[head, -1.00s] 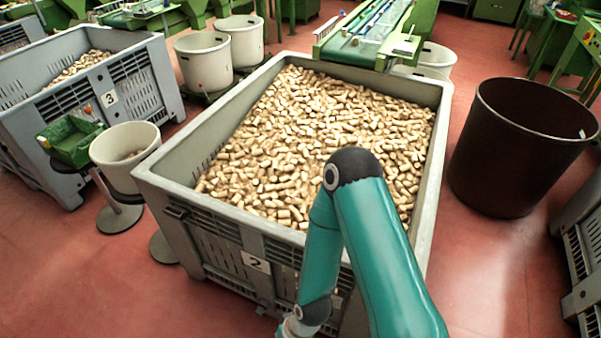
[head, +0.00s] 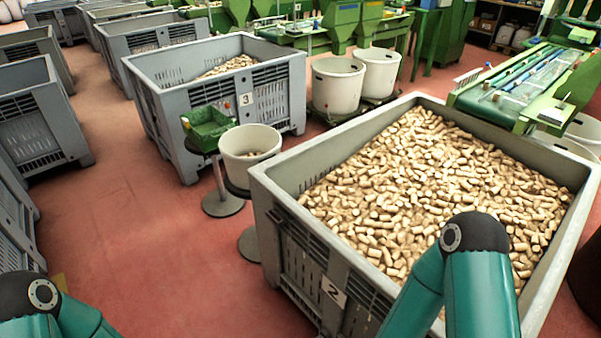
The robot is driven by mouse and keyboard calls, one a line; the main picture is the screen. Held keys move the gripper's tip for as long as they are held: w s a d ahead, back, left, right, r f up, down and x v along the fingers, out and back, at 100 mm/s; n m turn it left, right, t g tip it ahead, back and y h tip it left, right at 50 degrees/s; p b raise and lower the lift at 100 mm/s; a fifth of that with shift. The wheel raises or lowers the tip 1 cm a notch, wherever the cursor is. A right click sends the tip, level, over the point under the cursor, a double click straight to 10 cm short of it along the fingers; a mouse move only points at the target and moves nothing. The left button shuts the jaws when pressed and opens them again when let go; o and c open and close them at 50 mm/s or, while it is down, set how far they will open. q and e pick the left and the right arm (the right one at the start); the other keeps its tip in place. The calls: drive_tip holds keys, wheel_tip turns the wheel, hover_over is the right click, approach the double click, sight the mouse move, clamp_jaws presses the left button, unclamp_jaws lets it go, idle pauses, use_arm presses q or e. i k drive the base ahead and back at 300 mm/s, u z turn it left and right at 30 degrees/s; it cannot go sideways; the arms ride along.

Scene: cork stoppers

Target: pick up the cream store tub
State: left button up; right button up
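A small cream tub (head: 250,150) with a few cork-coloured pieces inside stands on a stand, left of the large grey crate numbered 2. Two larger cream tubs stand behind it, a nearer one (head: 337,86) and one to its right (head: 380,73), on a low dark base. I cannot tell which of these is the store tub. The teal elbow of my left arm shows at the lower left and that of my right arm at the lower right, over the crate's front corner. Both grippers are outside the picture. No arm part touches a tub.
The grey crate (head: 285,165) full of corks fills the right. A green bin (head: 208,127) on a stand adjoins the small tub. Crate 3 (head: 180,110) stands behind it. A green conveyor (head: 520,90) is at upper right. Red floor (head: 150,240) is clear at left.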

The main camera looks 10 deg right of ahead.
sight(243, 148)
drive_tip(key=u, duration=0.5)
drive_tip(key=k, duration=0.4)
drive_tip(key=u, duration=0.85)
drive_tip(key=k, duration=0.9)
drive_tip(key=u, duration=0.75)
drive_tip(key=i, duration=0.75)
drive_tip(key=z, duration=0.35)
drive_tip(key=i, duration=1.5)
drive_tip(key=z, duration=0.55)
drive_tip(key=i, duration=1.35)
drive_tip(key=z, duration=0.8)
drive_tip(key=i, duration=1.3)
drive_tip(key=z, duration=1.3)
drive_tip(key=i, duration=1)
drive_tip(key=z, duration=0.7)
